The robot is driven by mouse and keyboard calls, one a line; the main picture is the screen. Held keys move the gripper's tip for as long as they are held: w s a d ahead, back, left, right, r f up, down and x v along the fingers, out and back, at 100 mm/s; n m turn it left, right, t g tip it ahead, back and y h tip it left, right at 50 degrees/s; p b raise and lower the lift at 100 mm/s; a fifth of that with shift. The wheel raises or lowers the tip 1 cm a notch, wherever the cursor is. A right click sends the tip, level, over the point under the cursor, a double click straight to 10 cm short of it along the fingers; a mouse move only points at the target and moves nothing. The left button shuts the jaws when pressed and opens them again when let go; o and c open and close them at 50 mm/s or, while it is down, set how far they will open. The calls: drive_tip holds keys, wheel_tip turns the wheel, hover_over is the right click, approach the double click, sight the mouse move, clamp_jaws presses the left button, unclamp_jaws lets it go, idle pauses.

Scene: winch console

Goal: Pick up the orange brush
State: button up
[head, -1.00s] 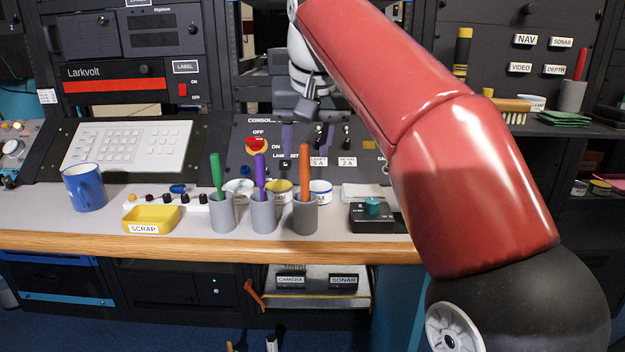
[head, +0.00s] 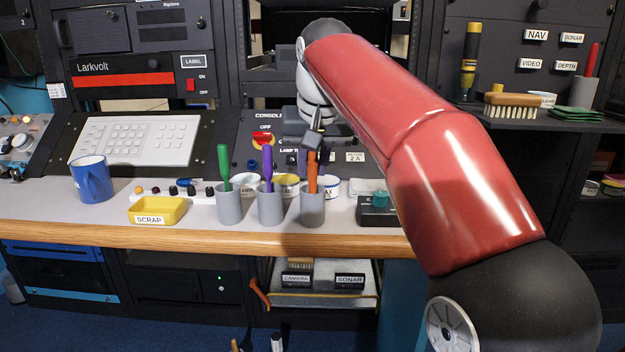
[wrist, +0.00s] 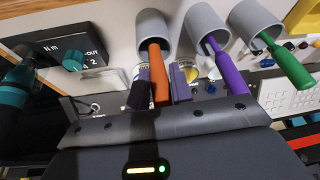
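The orange brush (head: 312,179) stands handle up in the rightmost of three grey cups (head: 312,207) on the console desk. Its lower end is hidden inside the cup. My gripper (head: 313,162) is at the upper part of the handle. In the wrist view the gripper (wrist: 159,88) has one finger on each side of the orange handle (wrist: 159,72), close against it with no clear gap. The cup also shows in the wrist view (wrist: 152,27).
A purple-handled tool (head: 267,168) and a green-handled one (head: 223,165) stand in the neighbouring cups to the left. Tins (head: 287,184) sit behind the cups. A black box with a teal knob (head: 378,210) is close right. A yellow scrap tray (head: 157,210) and blue mug (head: 92,180) are farther left.

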clamp_jaws()
